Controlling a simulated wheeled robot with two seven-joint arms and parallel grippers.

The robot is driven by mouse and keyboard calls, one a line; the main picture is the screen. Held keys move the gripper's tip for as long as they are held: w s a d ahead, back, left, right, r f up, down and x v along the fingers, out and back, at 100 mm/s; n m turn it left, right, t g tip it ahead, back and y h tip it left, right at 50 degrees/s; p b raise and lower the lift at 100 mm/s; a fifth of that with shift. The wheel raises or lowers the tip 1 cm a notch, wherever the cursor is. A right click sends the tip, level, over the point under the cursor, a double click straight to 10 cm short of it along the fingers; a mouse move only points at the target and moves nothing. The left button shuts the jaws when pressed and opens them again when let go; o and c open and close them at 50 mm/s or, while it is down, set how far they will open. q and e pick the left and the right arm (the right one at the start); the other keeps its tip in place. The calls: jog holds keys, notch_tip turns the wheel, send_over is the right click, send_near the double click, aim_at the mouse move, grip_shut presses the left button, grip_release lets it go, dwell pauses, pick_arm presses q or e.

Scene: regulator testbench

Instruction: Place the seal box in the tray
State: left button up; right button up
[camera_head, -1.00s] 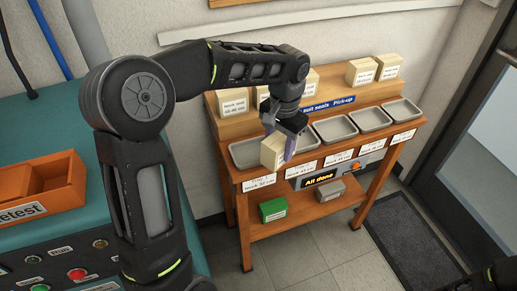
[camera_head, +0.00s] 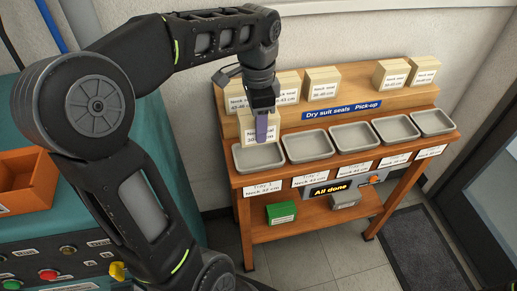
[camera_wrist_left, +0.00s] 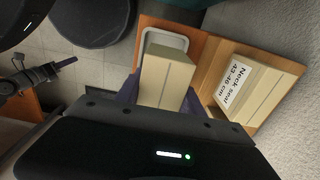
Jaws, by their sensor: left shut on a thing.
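The seal box (camera_head: 247,128) is a cream block with a white "Neck seal 38" label, partly hidden by my gripper. My left gripper (camera_head: 262,128) is shut on it, fingers pointing down. The box is upright at the back of the leftmost grey tray (camera_head: 240,168), labelled Tray 1. In the left wrist view the box (camera_wrist_left: 165,78) lies between the fingers and covers part of the tray (camera_wrist_left: 165,38). I cannot tell whether its bottom touches the tray.
Several other seal boxes stand on the raised shelf behind, one (camera_head: 322,84) at its middle. More empty trays (camera_head: 309,147) run to the right. A green box (camera_head: 281,212) and a grey box (camera_head: 345,200) sit on the lower shelf. An orange bin (camera_head: 28,185) is far left.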

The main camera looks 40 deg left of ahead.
pick_arm(q)
notch_tip(320, 180, down, 4)
jog(key=shift+f, duration=0.1)
jog(key=shift+f, duration=1.8)
jog(key=shift+f, duration=0.2)
jog(key=o, duration=1.5)
jog(key=shift+c, duration=0.2)
jog(key=shift+w+r, duration=0.1)
jog(key=shift+r, duration=0.45)
notch_tip(320, 180, up, 11)
jog(key=shift+r, duration=0.15)
